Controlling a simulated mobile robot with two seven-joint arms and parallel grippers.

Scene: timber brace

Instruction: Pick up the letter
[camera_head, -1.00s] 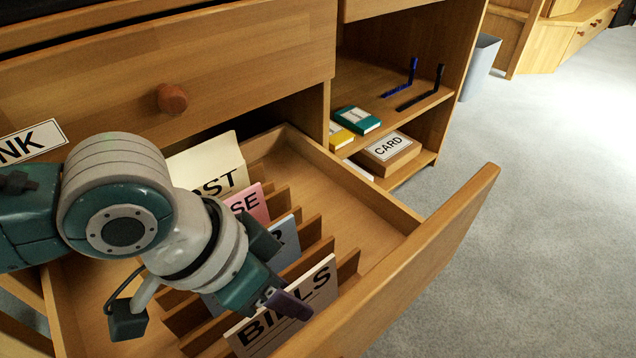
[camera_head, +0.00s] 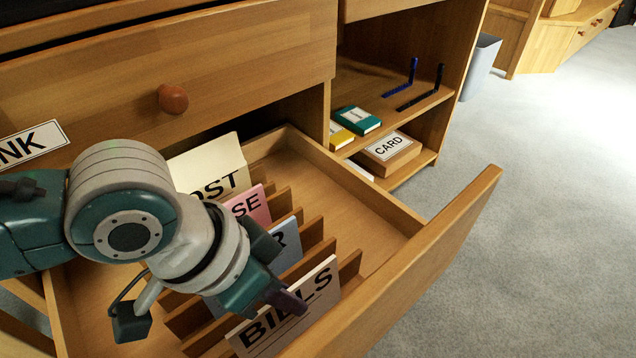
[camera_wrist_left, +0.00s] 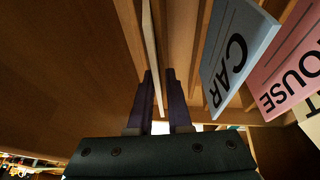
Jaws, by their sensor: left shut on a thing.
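The white letter marked BILLS (camera_head: 322,281) stands nearest the front panel of the open drawer, between wooden dividers. My left gripper (camera_head: 289,302) is shut on its upper edge, with one dark finger in front of the lettering. In the left wrist view the two purple fingers (camera_wrist_left: 160,95) lie on either side of the letter's thin pale edge (camera_wrist_left: 150,35). The letter's lower part is hidden in its slot. My right gripper is not in view.
Behind stand a blue card marked CAR (camera_wrist_left: 238,55), a pink one ending in SE (camera_head: 250,206) and a cream one ending in OST (camera_head: 212,165). The drawer's right part (camera_head: 345,195) is empty. A shelf with books (camera_head: 357,120) and a CARD box (camera_head: 388,160) is at right.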

